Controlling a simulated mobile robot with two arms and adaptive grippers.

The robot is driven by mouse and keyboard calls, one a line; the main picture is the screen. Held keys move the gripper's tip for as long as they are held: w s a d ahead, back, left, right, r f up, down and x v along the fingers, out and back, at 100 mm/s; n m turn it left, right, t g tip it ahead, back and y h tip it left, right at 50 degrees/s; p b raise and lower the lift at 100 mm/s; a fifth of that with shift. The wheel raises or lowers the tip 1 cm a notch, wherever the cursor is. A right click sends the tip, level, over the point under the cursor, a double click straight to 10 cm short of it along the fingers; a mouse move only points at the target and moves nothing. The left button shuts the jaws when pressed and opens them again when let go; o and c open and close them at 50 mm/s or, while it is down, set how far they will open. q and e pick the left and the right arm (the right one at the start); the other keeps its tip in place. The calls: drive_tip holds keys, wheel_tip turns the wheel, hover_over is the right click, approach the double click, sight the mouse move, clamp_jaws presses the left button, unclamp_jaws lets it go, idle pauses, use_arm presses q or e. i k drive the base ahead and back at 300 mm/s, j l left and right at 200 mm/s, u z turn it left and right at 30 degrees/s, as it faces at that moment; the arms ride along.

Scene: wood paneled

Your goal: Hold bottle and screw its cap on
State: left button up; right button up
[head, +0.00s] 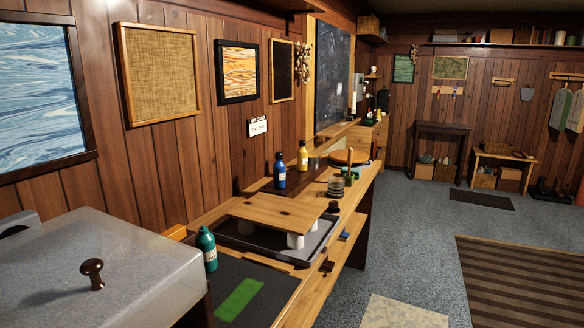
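Three bottles stand on the long wooden bench. A teal-green bottle (207,250) stands upright at the near end, beside a dark mat. A blue bottle (280,172) and a yellow bottle (303,158) stand upright farther back near the wall, both with dark tops. I cannot tell which bottle the task means. No loose cap can be made out with certainty; a small dark round piece (334,207) lies on the bench front edge, too small to identify. Neither of my grippers shows in the head view.
A dark tray (262,250) holds a wooden board (268,212) on white supports. A grey box with a brown knob (93,272) fills the near left. A glass (336,186) stands farther back. The floor (410,250) right of the bench is open.

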sight(204, 241)
drive_tip(key=i+l+u, duration=0.15)
drive_tip(key=l+u, duration=0.25)
drive_tip(key=i+l+u, duration=0.1)
drive_tip(key=l+u, duration=1)
drive_tip(key=l, duration=0.15)
drive_tip(key=l+u, duration=0.5)
drive_tip(key=u, duration=0.2)
drive_tip(key=k+l+u, duration=0.15)
drive_tip(key=u, duration=0.2)
drive_tip(key=k+l, duration=0.15)
drive_tip(key=l, duration=0.25)
drive_tip(key=k+l+u, duration=0.1)
drive_tip(key=l, duration=0.25)
drive_tip(key=k+l, duration=0.2)
drive_tip(key=l, duration=0.15)
drive_tip(key=k+l+u, duration=0.1)
drive_tip(key=l, duration=0.3)
drive_tip(key=k, duration=0.1)
